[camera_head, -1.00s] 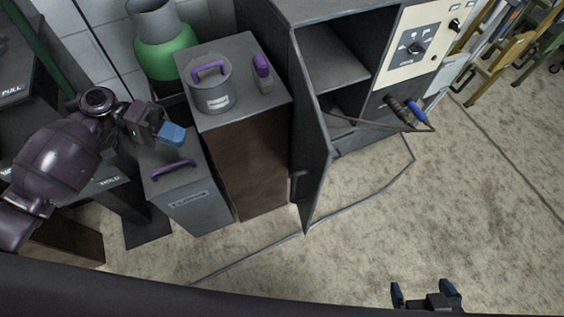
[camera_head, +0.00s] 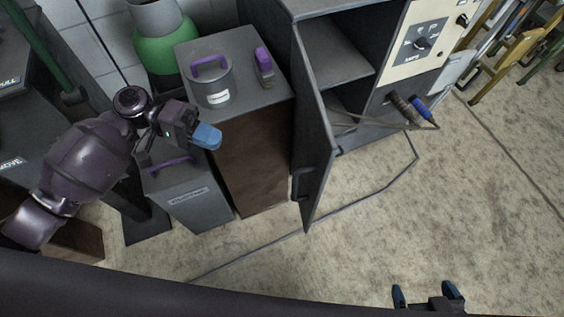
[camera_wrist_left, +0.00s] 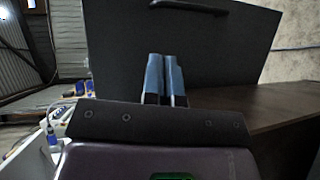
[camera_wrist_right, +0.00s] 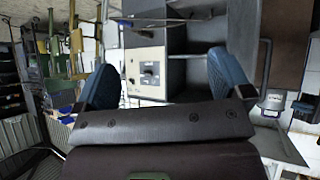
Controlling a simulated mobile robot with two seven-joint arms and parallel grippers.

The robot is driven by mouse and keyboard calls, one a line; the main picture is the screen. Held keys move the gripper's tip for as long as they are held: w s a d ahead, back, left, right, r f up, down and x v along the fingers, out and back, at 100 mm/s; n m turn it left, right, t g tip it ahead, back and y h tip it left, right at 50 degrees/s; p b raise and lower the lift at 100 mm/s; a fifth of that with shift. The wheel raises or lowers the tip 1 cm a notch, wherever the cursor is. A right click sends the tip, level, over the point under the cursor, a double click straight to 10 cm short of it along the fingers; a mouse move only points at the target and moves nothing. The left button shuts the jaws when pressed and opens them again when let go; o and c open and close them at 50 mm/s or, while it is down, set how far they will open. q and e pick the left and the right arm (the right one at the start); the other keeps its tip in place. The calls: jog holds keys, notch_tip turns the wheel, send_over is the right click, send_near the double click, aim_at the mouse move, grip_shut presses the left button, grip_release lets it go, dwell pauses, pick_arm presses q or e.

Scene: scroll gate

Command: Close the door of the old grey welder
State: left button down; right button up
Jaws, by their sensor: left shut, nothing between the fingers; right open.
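The grey welder (camera_head: 408,88) stands at the upper middle of the head view, with a cream control panel (camera_head: 425,42) on its front. Its door (camera_head: 316,135) hangs wide open towards me, and a dark handle (camera_head: 298,184) sits on its left face. My left gripper (camera_head: 208,136) is shut and empty, left of the door and apart from it. In the left wrist view its blue fingers (camera_wrist_left: 166,76) point at a dark upright panel (camera_wrist_left: 120,50), apparently the door. My right gripper (camera_head: 428,292) is open and empty near the bottom edge, well away from the welder.
A cabinet (camera_head: 255,112) with a grey pot (camera_head: 212,84) and a purple-handled object (camera_head: 264,68) on top stands between my left gripper and the door. A lower grey box (camera_head: 190,200) is beside it. Cables (camera_head: 400,182) cross the floor.

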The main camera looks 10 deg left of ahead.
pick_arm(q)
jog(key=b+x, duration=0.1)
jog(key=x, duration=1.4)
jog(key=shift+d, duration=0.2)
